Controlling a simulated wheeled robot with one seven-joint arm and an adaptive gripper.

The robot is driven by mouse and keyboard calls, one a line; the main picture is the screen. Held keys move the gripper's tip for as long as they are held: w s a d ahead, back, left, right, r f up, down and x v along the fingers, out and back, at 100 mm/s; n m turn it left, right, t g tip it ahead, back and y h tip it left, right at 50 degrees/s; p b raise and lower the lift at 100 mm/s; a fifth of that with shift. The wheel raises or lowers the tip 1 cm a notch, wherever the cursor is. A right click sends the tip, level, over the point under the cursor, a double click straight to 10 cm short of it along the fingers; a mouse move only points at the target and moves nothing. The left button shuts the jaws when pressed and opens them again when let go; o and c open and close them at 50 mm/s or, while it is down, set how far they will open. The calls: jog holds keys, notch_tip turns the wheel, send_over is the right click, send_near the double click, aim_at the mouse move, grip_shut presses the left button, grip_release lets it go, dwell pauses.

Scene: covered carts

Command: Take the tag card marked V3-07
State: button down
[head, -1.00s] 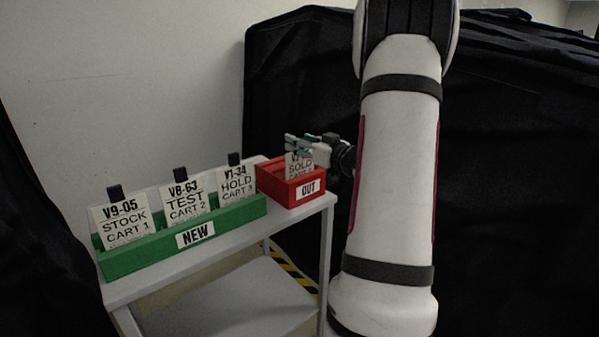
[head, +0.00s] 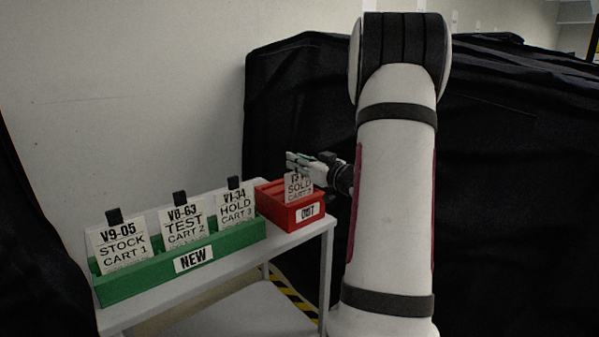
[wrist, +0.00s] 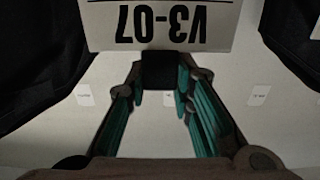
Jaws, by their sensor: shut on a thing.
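The tag card marked V3-07 (wrist: 160,22) shows upside down at the top of the wrist view, white with a black line. Its black tab (wrist: 157,70) sits between the teal finger pads of my gripper (wrist: 158,88), which is shut on it. In the head view the card (head: 298,188) reads SOLD and stands roughly upright at the red OUT box (head: 307,212). My gripper (head: 300,161) is just above it and hides part of its top. I cannot tell whether the card's lower edge is still inside the box.
A green NEW box (head: 140,283) holds the V9-05 (head: 120,247), V8-63 (head: 185,226) and V1-34 (head: 236,207) cards, left of the red box. Both stand on a grey cart (head: 290,240). Black covers hang behind and at right; a pale wall is behind.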

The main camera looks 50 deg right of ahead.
notch_tip(320, 180, up, 9)
jog(key=shift+r+p, duration=0.1)
jog(key=shift+p, duration=1)
notch_tip(320, 180, up, 4)
jog(key=p, duration=0.4)
jog(key=shift+r+p, duration=0.25)
jog(key=shift+p, duration=0.1)
